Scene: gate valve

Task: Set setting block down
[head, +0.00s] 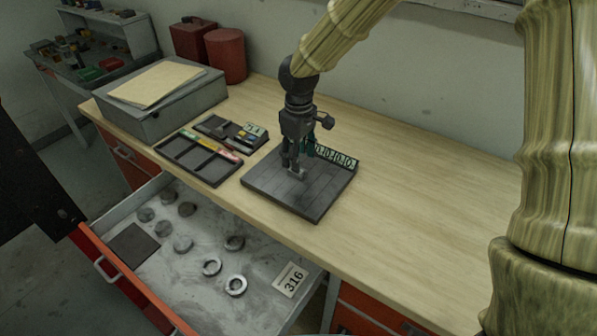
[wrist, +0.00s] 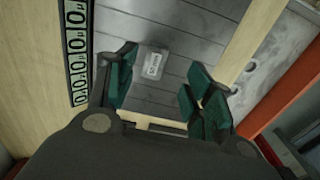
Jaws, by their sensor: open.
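The setting block (wrist: 151,64) is a small light grey block with a printed label too small to read surely. It lies on the dark grooved plate (head: 285,195), near the middle, and also shows in the head view (head: 299,175). My gripper (head: 295,163) points down over the plate at the block. In the wrist view my gripper (wrist: 158,86) is open, with green-padded fingers apart and the block seen between and beyond them, nearer the left finger. I cannot tell whether either finger touches it. The gripper partly hides the block in the head view.
A strip of number tiles (head: 338,158) runs along the plate's back edge. A dark compartment tray (head: 197,160) stands left of the plate, with a grey case (head: 160,110) behind. An open drawer (head: 185,235) with several rings and discs lies below. The bench (head: 430,215) is clear on the right.

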